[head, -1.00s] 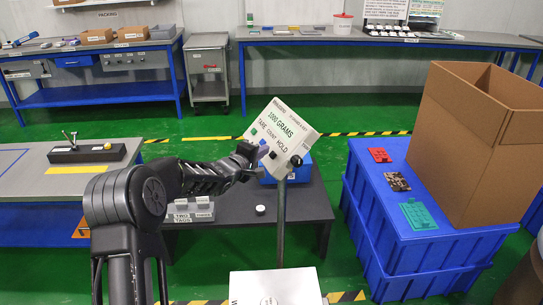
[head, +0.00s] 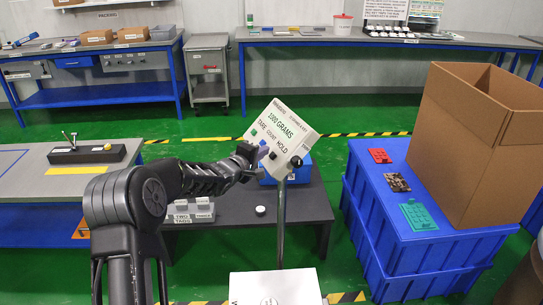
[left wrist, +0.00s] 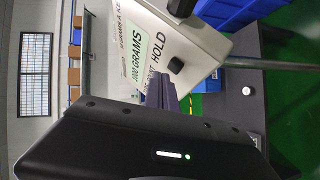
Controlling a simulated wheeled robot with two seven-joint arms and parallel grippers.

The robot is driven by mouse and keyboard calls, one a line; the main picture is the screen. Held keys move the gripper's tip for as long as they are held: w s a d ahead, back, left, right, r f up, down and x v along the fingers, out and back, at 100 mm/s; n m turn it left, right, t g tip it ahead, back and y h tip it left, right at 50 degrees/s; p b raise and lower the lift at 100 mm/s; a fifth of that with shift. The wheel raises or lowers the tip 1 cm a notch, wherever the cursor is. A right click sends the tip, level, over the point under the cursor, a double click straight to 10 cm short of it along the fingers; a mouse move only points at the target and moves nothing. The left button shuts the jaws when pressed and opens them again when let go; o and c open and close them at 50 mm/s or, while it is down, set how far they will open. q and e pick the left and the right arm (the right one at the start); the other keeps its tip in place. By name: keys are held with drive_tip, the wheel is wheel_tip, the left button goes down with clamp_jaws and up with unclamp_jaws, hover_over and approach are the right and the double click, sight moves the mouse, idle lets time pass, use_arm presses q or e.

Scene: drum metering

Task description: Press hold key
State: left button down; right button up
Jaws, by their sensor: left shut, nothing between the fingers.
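The tilted white scale display (head: 290,130) stands on a post above the dark low table. It reads "1000 GRAMS" and has a row of keys marked TARE, COUNT and HOLD. The black hold key (head: 273,155) is under the word HOLD; it also shows in the left wrist view (left wrist: 176,65). My left gripper (head: 263,152) is shut and empty, its purple-grey fingertips close beside the hold key, toward COUNT. They also show in the left wrist view (left wrist: 158,88). I cannot tell whether they touch the panel. The count key is not clearly visible. My right gripper is out of view.
The scale's white platform (head: 275,288) is in front. Grey tag blocks (head: 190,211) and a small white-topped disc (head: 260,211) are on the low table (head: 308,208). Blue crates (head: 400,245) with a cardboard box (head: 470,150) stand right.

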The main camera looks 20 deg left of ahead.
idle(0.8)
use_arm(q)
drive_tip(key=shift+w+d+f, duration=0.25)
drive_tip(key=shift+w+d+f, duration=0.15)
drive_tip(key=shift+f, duration=0.15)
idle(0.8)
drive_tip(key=shift+s+a+r+p, duration=0.35)
drive_tip(key=shift+s+r+p, duration=0.05)
drive_tip(key=shift+r+p, duration=0.15)
idle(0.4)
drive_tip(key=s+r+p, duration=0.1)
drive_tip(key=a+r+p, duration=0.1)
drive_tip(key=p, duration=0.1)
drive_tip(key=s+a+r+p, duration=0.1)
drive_tip(key=shift+s+a+r+p, duration=0.25)
drive_tip(key=shift+s+r+p, duration=0.05)
drive_tip(key=shift+p, duration=0.1)
